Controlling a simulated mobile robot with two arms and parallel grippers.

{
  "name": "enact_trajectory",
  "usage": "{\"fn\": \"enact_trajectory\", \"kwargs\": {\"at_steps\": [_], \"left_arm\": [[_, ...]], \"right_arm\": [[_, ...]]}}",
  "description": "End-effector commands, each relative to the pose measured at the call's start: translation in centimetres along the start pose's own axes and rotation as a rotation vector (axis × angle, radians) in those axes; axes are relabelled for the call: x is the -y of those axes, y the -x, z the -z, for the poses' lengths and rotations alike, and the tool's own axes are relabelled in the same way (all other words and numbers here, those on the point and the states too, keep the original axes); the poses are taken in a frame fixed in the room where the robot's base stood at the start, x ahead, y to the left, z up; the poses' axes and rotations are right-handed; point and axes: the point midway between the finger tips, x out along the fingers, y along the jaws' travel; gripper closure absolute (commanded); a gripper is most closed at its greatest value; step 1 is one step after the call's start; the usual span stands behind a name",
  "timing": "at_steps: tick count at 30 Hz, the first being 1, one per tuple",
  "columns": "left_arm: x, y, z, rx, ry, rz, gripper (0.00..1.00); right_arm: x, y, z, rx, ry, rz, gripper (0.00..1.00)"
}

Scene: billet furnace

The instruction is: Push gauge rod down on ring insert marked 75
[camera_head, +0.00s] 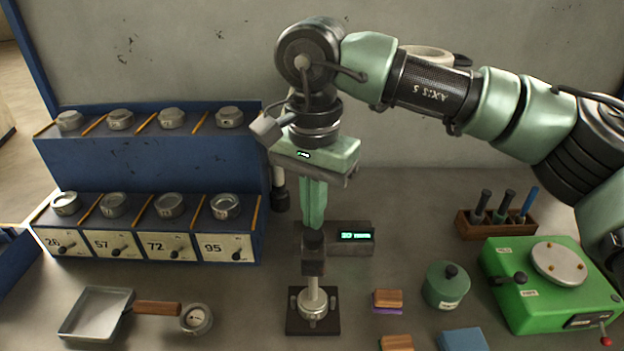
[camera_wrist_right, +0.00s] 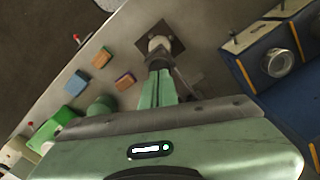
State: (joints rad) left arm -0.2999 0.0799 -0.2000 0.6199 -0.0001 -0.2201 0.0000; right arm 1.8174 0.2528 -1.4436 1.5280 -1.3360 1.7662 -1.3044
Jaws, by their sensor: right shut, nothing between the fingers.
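My right gripper (camera_head: 313,226) points straight down with its green fingers shut and empty. The gauge rod (camera_head: 313,262), with a dark block-shaped top and a pale lower stem, stands upright right under the fingertips. The fingertips appear to touch its top or hover just above it; I cannot tell which. The rod's lower end meets a metal ring insert (camera_head: 312,307) on a dark square base (camera_head: 326,326). No number 75 is readable on it. In the right wrist view the rod (camera_wrist_right: 159,46) shows beyond the shut fingertips (camera_wrist_right: 160,75). My left gripper is out of view.
A blue rack (camera_head: 150,163) at left holds several ring inserts, with lower labels 26, 57, 72 and 95. A small display box (camera_head: 350,239) stands behind the rod. A pan (camera_head: 97,312) and round gauge (camera_head: 196,319) lie front left; a green machine (camera_head: 510,300) stands right.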

Motion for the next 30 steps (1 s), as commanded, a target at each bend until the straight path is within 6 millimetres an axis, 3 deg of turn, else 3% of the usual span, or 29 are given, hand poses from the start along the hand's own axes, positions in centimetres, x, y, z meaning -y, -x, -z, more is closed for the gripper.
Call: {"fn": "enact_trajectory", "kwargs": {"at_steps": [18, 30], "left_arm": [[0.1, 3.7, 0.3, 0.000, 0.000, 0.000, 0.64], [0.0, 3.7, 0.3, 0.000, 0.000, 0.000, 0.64]], "right_arm": [[0.0, 5.2, 0.0, 0.000, 0.000, 0.000, 1.00], [0.0, 5.3, 0.0, 0.000, 0.000, 0.000, 1.00]]}}
